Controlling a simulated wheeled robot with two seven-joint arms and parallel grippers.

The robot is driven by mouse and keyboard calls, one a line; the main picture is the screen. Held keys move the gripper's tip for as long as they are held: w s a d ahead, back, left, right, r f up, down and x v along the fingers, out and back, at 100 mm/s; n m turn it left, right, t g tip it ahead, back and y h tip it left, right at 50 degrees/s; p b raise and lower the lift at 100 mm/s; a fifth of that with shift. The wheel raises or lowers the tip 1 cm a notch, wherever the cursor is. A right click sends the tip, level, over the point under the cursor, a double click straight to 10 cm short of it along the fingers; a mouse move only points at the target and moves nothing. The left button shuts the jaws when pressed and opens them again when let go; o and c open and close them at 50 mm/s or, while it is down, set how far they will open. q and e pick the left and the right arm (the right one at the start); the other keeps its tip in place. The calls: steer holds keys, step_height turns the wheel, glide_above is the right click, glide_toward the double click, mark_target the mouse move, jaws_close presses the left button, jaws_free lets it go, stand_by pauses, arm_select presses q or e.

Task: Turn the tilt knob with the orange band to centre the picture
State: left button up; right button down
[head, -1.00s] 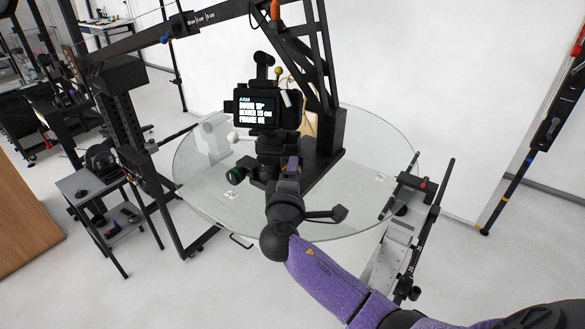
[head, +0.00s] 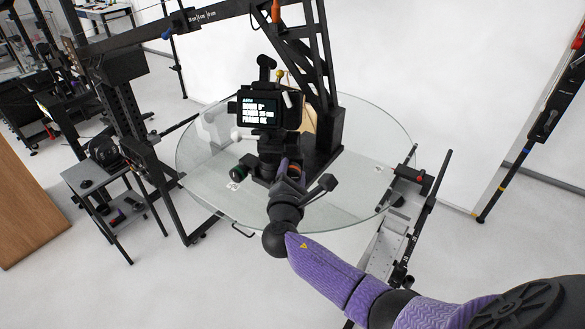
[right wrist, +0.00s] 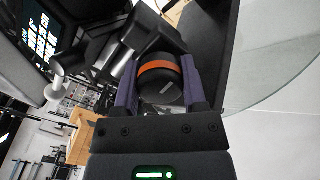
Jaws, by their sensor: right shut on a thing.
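The tilt knob (right wrist: 162,88) is a dark round knob with an orange band; it shows in the right wrist view between my purple fingers. My right gripper (right wrist: 160,76) is shut on it, one finger on each side. In the head view my right gripper (head: 283,172) reaches the camera head from the front, and the knob is hidden there. The camera (head: 266,108) sits on its mount above the glass turntable, and its small screen (head: 258,112) shows lines of white text, the top one seemingly "DOWN 5°". My left gripper is not in view.
The round glass turntable (head: 375,130) lies under the mount, with a black truss post (head: 322,120) close on the right. A green-ringed knob (head: 238,173) and a white-tipped lever (head: 237,134) stick out left. A small grey cart (head: 95,175) stands farther left.

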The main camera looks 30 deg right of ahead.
steer(key=shift+n, duration=0.5)
steer(key=shift+f+n+p, duration=0.1)
steer(key=shift+n+p, duration=0.2)
steer(key=shift+c, duration=0.7)
jaws_free()
steer(key=shift+a, duration=0.1)
steer(key=b+v, duration=0.1)
steer(key=v, duration=0.8)
steer(key=shift+s+a, duration=0.2)
steer(key=shift+s, duration=0.15)
steer(key=shift+f, duration=0.1)
